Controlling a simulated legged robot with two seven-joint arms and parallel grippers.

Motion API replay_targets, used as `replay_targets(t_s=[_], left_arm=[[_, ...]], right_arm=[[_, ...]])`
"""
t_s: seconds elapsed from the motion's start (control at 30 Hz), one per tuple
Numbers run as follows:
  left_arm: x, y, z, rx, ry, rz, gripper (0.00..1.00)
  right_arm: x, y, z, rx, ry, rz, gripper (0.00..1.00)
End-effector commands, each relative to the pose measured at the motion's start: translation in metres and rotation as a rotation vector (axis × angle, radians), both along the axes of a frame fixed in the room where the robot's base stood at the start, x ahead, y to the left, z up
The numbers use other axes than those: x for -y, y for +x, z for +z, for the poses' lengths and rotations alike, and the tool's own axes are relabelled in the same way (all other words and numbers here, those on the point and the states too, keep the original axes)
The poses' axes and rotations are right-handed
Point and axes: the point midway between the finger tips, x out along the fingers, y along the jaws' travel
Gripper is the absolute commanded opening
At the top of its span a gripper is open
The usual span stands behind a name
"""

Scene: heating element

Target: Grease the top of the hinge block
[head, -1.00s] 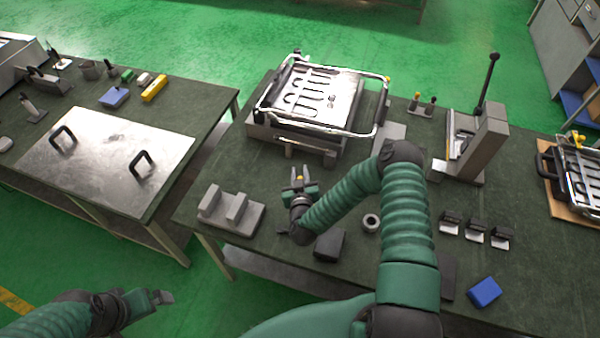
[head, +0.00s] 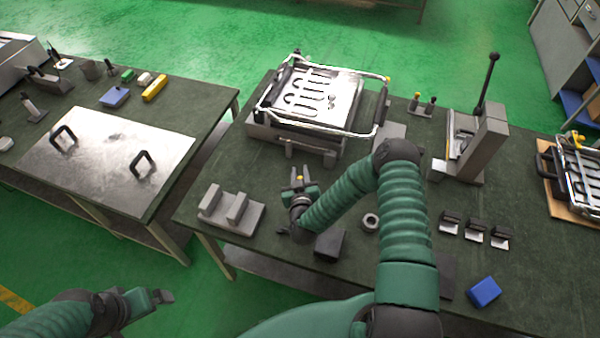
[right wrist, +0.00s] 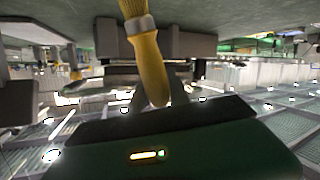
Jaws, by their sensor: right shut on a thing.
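My right gripper (head: 299,182) is shut on a brush with a yellow handle. In the right wrist view the brush (right wrist: 148,60) has a metal collar, and its bristles run out of the top edge. Its tip is hidden. A stepped grey block (head: 232,211) with two raised parts stands on the table left of this gripper; I cannot tell for sure whether it is the hinge block. The gripper is beside it, apart. My left gripper (head: 152,298) hangs at the lower left, away from the table; its jaw opening is unclear.
A heating element fixture (head: 325,92) with a metal frame stands behind the right gripper. A grey lever press (head: 484,142), a ring (head: 371,222), several small dark blocks and a blue block (head: 484,292) lie to the right. A left table holds a metal plate (head: 105,155).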

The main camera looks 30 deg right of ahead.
Motion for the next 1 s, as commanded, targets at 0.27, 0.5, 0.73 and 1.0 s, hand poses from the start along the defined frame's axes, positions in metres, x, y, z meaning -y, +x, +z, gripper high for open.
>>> replay_targets(t_s=[0.27, 0.5, 0.73, 1.0], left_arm=[[0.0, 0.0, 0.019, 0.0, 0.0, 0.0, 1.0], [0.0, 0.0, 0.041, 0.0, 0.0, 0.0, 1.0], [0.0, 0.0, 0.061, 0.0, 0.0, 0.0, 1.0], [0.0, 0.0, 0.065, 0.0, 0.0, 0.0, 1.0]], right_arm=[[0.0, 0.0, 0.02, -0.001, 0.0, 0.001, 0.0], [0.0, -0.001, 0.043, -0.001, 0.0, 0.001, 0.0], [-0.001, 0.0, 0.065, -0.001, 0.0, 0.001, 0.0], [0.0, -0.001, 0.07, -0.002, 0.001, 0.0, 0.0]])
